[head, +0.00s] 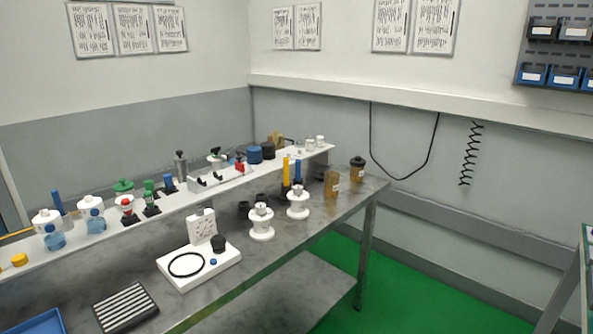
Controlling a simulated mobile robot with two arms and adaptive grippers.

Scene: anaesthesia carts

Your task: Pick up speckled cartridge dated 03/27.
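No cartridge can be picked out for certain as the speckled one dated 03/27; any date is too small to read. Two brown containers stand upright near the right end of the grey bench (285,262). The nearer brown container (332,185) has a small pale label. The farther brown container (357,172) has a black top and also a pale patch. Speckles cannot be made out on either. Neither of my grippers is in view.
A raised white shelf (75,247) along the bench carries several coloured fittings. White flanged parts (262,228), a white board with a black ring (205,268), a slotted black block (124,308) and a blue tray (38,322) are on the bench. Green floor (400,290) is open at right.

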